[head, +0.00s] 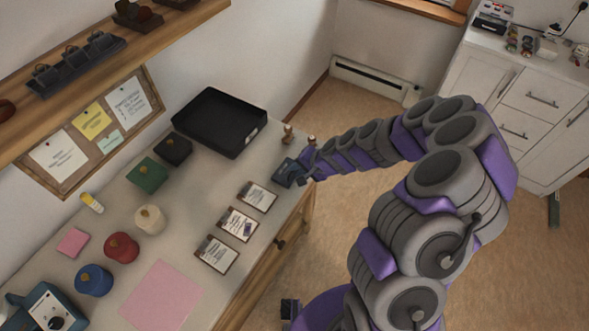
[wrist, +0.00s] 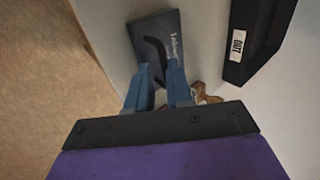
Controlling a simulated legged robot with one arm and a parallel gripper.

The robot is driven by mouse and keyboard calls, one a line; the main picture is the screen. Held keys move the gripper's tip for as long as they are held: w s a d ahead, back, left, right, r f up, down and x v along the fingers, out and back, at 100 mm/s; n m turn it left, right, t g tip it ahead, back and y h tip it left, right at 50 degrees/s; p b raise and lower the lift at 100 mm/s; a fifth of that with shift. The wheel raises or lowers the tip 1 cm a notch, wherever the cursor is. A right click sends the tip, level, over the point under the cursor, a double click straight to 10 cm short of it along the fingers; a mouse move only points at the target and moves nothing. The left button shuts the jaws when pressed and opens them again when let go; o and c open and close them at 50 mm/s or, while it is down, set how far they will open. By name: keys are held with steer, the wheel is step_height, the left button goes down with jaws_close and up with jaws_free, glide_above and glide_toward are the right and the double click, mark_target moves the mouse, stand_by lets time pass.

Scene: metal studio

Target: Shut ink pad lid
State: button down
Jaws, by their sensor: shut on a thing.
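The ink pad (head: 284,174) is a small dark blue-grey case near the table's right edge, by the black tray. In the wrist view, the ink pad (wrist: 150,36) shows a dark flat face with white lettering. My gripper (head: 301,170) is at its near side. In the wrist view, my gripper's blue fingers (wrist: 160,82) reach onto the case and are shut on it. A black curved shape lies across the face near the fingertips. The fingers hide part of the case, and I cannot tell how far the lid is open.
A black tray (head: 212,126) labelled OUT stands close behind the ink pad. Wooden-handled stamps (head: 288,131) are beside my gripper. The table edge is close to my gripper.

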steer(key=shift+s+d+f+y+b, duration=0.25)
steer(key=shift+f+b, duration=0.15)
steer(key=shift+f, duration=0.1)
steer(key=shift+s+d+f+y+b, duration=0.15)
steer(key=shift+s+f+y+b, duration=0.15)
steer(key=shift+f, duration=0.2)
steer(key=shift+a, duration=0.15)
steer(key=c, duration=1.2)
jaws_free()
steer(key=shift+w+r, duration=0.1)
steer(key=shift+r, duration=0.05)
